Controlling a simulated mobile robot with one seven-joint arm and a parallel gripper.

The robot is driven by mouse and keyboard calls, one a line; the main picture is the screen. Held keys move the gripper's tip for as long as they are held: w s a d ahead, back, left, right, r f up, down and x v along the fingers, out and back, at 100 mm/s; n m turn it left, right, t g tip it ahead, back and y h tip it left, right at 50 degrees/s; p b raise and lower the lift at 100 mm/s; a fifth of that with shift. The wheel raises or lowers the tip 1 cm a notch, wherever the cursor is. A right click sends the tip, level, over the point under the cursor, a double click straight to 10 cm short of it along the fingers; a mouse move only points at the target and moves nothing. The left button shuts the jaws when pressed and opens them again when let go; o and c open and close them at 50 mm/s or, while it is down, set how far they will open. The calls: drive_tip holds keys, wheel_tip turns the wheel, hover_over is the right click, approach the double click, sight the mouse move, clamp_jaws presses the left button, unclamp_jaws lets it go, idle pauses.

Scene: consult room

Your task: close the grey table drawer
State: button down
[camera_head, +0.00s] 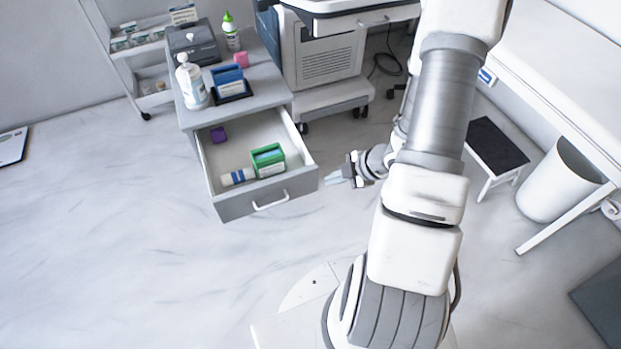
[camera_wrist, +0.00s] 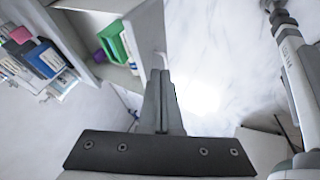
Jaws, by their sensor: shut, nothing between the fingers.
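The grey table (camera_head: 263,91) stands at the upper left of the head view. Its drawer (camera_head: 233,207) is pulled well out, with a white handle (camera_head: 270,201) on its grey front. Inside lie a green box (camera_head: 268,160), a white and blue cylinder (camera_head: 238,177) and a purple block (camera_head: 218,135). My gripper (camera_head: 331,179) is shut and empty, just right of the drawer's front corner. In the wrist view my closed fingers (camera_wrist: 163,80) point toward the drawer front (camera_wrist: 146,38). Whether they touch it cannot be told.
On the tabletop are a pump bottle (camera_head: 191,82), a blue box (camera_head: 228,80), a pink block (camera_head: 241,59) and a green-capped bottle (camera_head: 231,32). A wheeled cabinet (camera_head: 326,62) stands behind my gripper. A step stool (camera_head: 495,147) and white bin (camera_head: 558,181) stand right. Floor before the drawer is clear.

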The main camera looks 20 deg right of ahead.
drive_tip(key=b, duration=0.5)
approach(299, 180)
drive_tip(key=shift+x, duration=2.35)
drive_tip(key=shift+a, duration=0.1)
